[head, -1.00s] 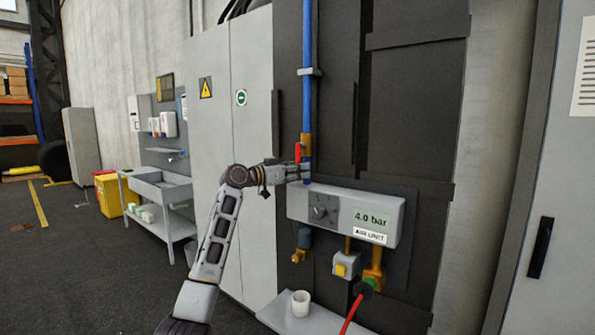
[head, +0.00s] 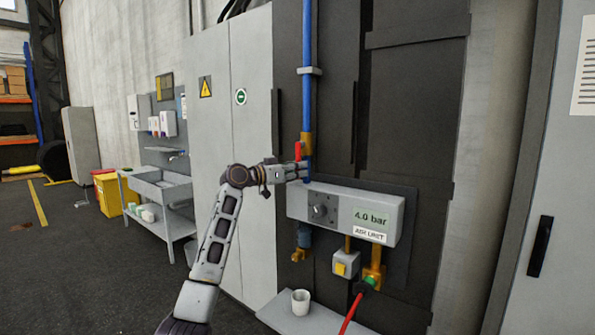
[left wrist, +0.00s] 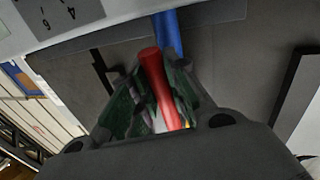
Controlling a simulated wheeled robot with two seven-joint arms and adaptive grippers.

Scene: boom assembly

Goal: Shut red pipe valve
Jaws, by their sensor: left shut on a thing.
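The red valve handle (head: 298,150) stands nearly upright beside the blue pipe (head: 307,100), at the brass-coloured valve body (head: 306,141). My left gripper (head: 304,170) is at the pipe, just above the grey air unit. In the left wrist view the red handle (left wrist: 153,70) runs between the two fingers of my left gripper (left wrist: 148,85), and they are shut on it. The blue pipe (left wrist: 168,35) shows just behind the handle there. The fingers hide part of the handle. My right gripper is not in view.
The air unit (head: 295,203) with a knob (head: 319,208) and a "4.0 bar" display (head: 371,217) sits below the gripper. A red hose (head: 350,312) hangs from its outlet. A white cup (head: 301,302) stands on a low shelf. A grey cabinet (head: 225,130) is left of the pipe.

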